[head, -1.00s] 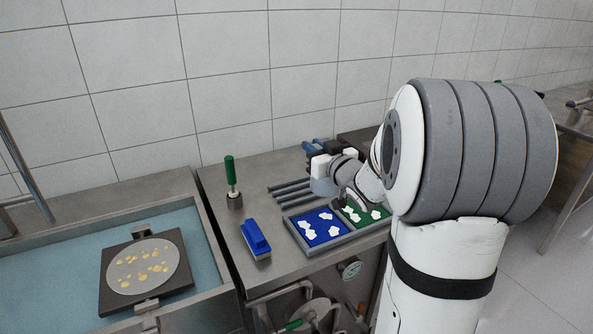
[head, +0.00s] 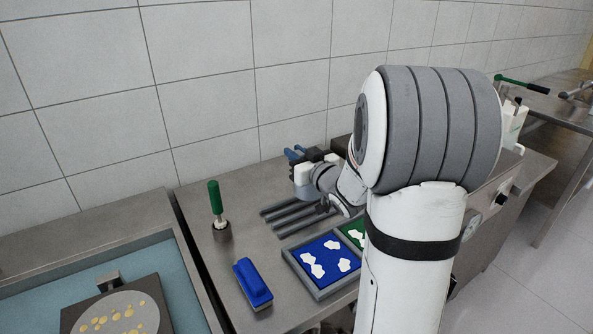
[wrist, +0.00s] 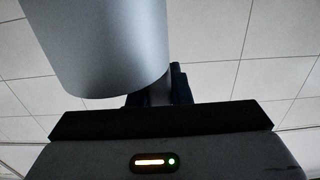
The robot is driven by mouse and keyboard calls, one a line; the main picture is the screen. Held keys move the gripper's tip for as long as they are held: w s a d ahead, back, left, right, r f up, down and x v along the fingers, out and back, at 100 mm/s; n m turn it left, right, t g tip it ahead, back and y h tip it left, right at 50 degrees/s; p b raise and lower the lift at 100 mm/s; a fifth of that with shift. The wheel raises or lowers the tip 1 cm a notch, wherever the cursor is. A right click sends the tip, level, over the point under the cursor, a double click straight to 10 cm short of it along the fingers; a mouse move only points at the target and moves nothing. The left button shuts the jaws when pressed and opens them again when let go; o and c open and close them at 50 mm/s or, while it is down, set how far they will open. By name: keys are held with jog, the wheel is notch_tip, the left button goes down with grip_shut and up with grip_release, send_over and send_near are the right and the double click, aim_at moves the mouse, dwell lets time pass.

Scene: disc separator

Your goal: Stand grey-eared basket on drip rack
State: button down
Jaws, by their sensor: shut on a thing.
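My gripper (head: 299,156) is at the back of the counter, beyond my arm, with its blue-tipped fingers toward the wall. A pale grey, rounded thing beside it (head: 302,189) seems to be the basket, but its ears cannot be made out. In the wrist view a smooth grey cylinder (wrist: 95,45) fills the upper left, in front of my gripper (wrist: 158,92), which is shut on it. The drip rack (head: 283,214), a row of dark grey bars, lies on the counter. The basket is near its back end; contact cannot be told.
A green-handled tool (head: 215,199) stands in a holder left of the rack. A blue brush (head: 252,280) and a two-part tray (head: 318,290) with blue and green sections lie in front. A sink (head: 190,285) is at left. The tiled wall is close behind.

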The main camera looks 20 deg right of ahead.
jog(key=shift+s+f, duration=0.15)
jog(key=shift+f, duration=1.75)
jog(key=shift+f+b, duration=0.15)
jog(key=shift+b, duration=0.2)
jog(key=c, duration=1.3)
grip_release()
jog(key=shift+r, duration=0.2)
